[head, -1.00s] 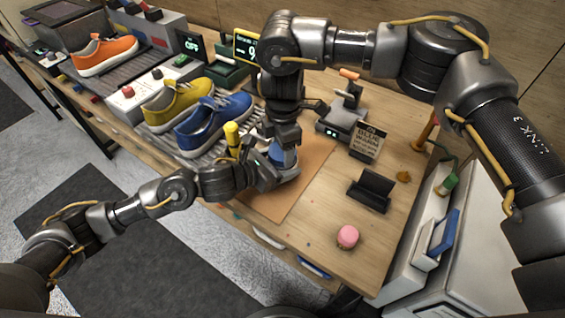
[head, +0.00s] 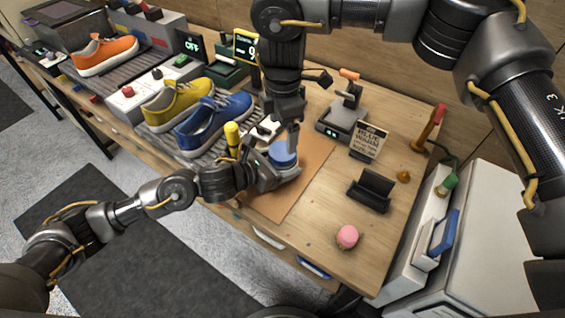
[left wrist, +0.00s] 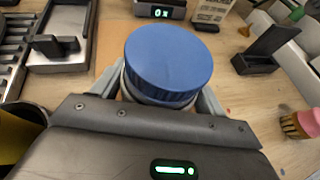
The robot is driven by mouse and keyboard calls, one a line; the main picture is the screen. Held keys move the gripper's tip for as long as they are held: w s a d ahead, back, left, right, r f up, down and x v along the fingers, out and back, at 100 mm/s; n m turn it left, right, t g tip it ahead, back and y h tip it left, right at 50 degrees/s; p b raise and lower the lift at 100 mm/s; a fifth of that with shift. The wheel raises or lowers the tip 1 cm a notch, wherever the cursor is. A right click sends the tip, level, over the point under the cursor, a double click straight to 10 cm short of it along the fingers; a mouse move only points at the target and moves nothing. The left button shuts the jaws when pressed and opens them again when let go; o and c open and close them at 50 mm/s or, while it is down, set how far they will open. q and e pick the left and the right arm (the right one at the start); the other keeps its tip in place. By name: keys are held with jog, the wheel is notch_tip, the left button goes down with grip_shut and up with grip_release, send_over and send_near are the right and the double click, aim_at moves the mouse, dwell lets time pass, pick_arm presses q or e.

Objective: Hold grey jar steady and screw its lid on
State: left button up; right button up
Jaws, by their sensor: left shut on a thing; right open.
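The grey jar (left wrist: 150,98) stands upright near the front of the table, mostly hidden under its blue lid (left wrist: 168,55). The lid sits on top of the jar and looks about level; how tightly it is screwed cannot be seen. It also shows in the head view (head: 284,153). My left gripper (head: 279,178) is shut around the jar's body from the front left, below the lid. My right gripper (head: 283,128) points down just above the lid, open. Its fingers partly overlap the lid in the head view, so contact is unclear.
A brown mat (head: 310,165) lies under the jar. Blue (head: 215,122) and yellow (head: 175,105) sneakers stand to the left on a roller rack. A scale (head: 342,120), sign (head: 368,142), black holder (head: 371,190) and pink-topped brush (head: 347,237) stand to the right.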

notch_tip(320, 180, up, 5)
jog(key=shift+r, duration=0.1)
dwell(0.3)
pick_arm(q)
jog(key=o, duration=2)
jog(key=shift+c, duration=0.2)
jog(key=b+v, duration=0.1)
jog(key=v, duration=0.9)
jog(key=shift+w+b, duration=0.1)
jog(key=shift+b, duration=0.2)
jog(key=shift+s+a+r, duration=0.25)
jog(key=shift+s+a, duration=0.05)
jog(key=shift+a, duration=0.05)
pick_arm(e)
jog(key=shift+f, duration=0.85)
